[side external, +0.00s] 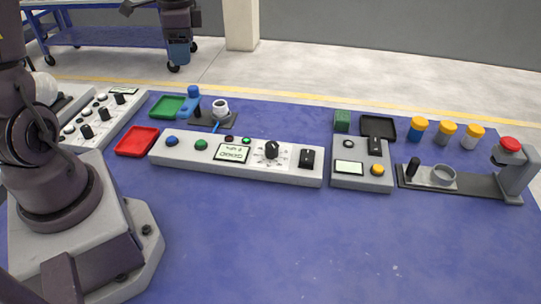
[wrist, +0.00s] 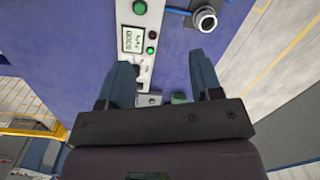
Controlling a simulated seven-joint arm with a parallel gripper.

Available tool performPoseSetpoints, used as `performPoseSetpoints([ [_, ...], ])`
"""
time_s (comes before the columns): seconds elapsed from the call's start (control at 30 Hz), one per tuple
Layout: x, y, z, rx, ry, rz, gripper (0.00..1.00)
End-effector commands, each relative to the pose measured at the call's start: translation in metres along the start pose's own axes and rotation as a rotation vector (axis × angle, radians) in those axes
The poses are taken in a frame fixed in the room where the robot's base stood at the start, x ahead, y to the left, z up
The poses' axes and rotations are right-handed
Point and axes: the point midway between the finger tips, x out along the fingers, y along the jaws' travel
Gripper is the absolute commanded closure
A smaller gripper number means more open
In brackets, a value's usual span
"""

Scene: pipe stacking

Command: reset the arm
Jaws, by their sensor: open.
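My gripper (side external: 179,55) hangs high at the top of the side view, above the far edge of the table and clear of everything on it. Its two blue fingers point down. In the wrist view my gripper (wrist: 162,72) shows both fingers spread wide apart, with nothing between them but the table and panel far below. The gripper is open and empty. Most of the arm between my base and the gripper is outside the side view.
The blue table (side external: 270,235) carries a long control panel (side external: 235,158), a smaller box (side external: 362,172), a press-like fixture (side external: 515,165), red (side external: 137,141) and green (side external: 167,106) trays, and several capped jars. The front of the table is clear. A blue cart (side external: 110,37) stands behind.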

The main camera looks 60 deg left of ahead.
Motion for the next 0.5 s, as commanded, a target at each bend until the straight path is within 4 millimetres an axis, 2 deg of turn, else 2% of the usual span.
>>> performPoseSetpoints([
  [0.03,-0.016,0.023,-0.001,-0.109,0.014,-0.037,0.41],
  [0.1,-0.031,0.049,0.001,-0.265,0.047,-0.069,0.41],
  [0.3,-0.064,0.122,0.013,-0.566,0.214,-0.097,0.41],
  [0.4,-0.074,0.153,0.02,-0.606,0.313,-0.077,0.41],
  [0.5,-0.082,0.178,0.027,-0.557,0.4,-0.056,0.41],
])
